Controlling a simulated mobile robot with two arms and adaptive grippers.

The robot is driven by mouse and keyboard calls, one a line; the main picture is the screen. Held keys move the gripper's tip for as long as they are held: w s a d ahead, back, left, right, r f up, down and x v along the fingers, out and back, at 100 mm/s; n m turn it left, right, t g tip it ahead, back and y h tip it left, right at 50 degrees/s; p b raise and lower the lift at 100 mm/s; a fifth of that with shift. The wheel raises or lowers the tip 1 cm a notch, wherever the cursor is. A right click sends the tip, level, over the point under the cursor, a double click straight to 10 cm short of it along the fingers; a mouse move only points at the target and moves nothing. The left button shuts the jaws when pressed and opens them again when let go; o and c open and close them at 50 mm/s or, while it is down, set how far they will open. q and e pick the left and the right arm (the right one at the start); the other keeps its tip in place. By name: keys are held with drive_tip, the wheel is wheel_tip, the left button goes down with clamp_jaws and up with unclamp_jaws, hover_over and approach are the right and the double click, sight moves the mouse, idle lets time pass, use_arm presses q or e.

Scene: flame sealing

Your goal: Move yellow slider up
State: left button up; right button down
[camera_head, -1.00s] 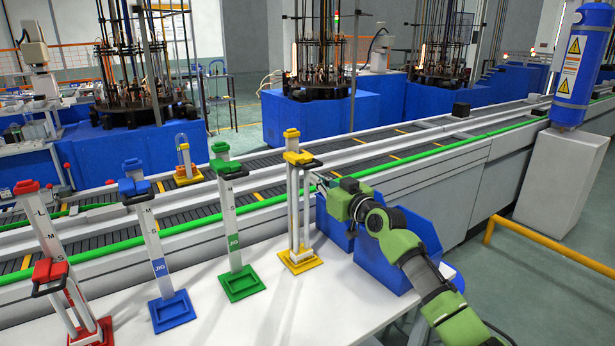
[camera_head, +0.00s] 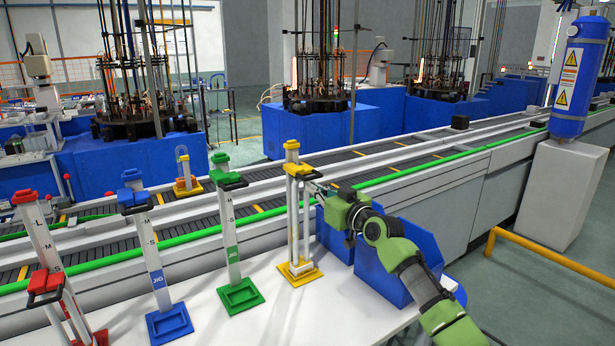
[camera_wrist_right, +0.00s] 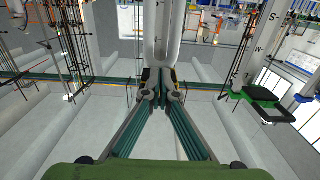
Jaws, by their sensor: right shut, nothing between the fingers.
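The yellow jig stands upright on its yellow base (camera_head: 300,274) near the table's back edge. Its yellow slider (camera_head: 297,171) with a black handle sits high on the post, a little below the yellow top cap (camera_head: 291,145). My right gripper (camera_head: 319,186) is just right of the post, slightly below the black handle; I cannot tell whether it touches. In the right wrist view its fingers (camera_wrist_right: 160,92) are together and empty, with pale upright posts (camera_wrist_right: 162,35) right ahead. My left gripper is not in view.
The green jig (camera_head: 240,294), blue jig (camera_head: 169,325) and red jig (camera_head: 44,283) stand to the left on the white table (camera_head: 270,320). Blue bins (camera_head: 385,277) sit under and beside my right arm. A conveyor (camera_head: 400,160) runs behind.

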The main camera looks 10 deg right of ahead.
drive_tip(key=shift+r, duration=0.1)
idle(0.6)
drive_tip(key=shift+r+p, duration=1.25)
drive_tip(key=shift+r, duration=0.6)
drive_tip(key=shift+f+b, duration=0.9)
drive_tip(key=shift+f, duration=0.05)
drive_tip(key=shift+s+d+p, duration=0.2)
drive_tip(key=shift+s+p, duration=0.25)
drive_tip(key=shift+p, duration=0.2)
drive_tip(key=p, duration=0.5)
approach(315, 177)
drive_tip(key=shift+f, duration=0.6)
drive_tip(key=shift+a+f, duration=0.1)
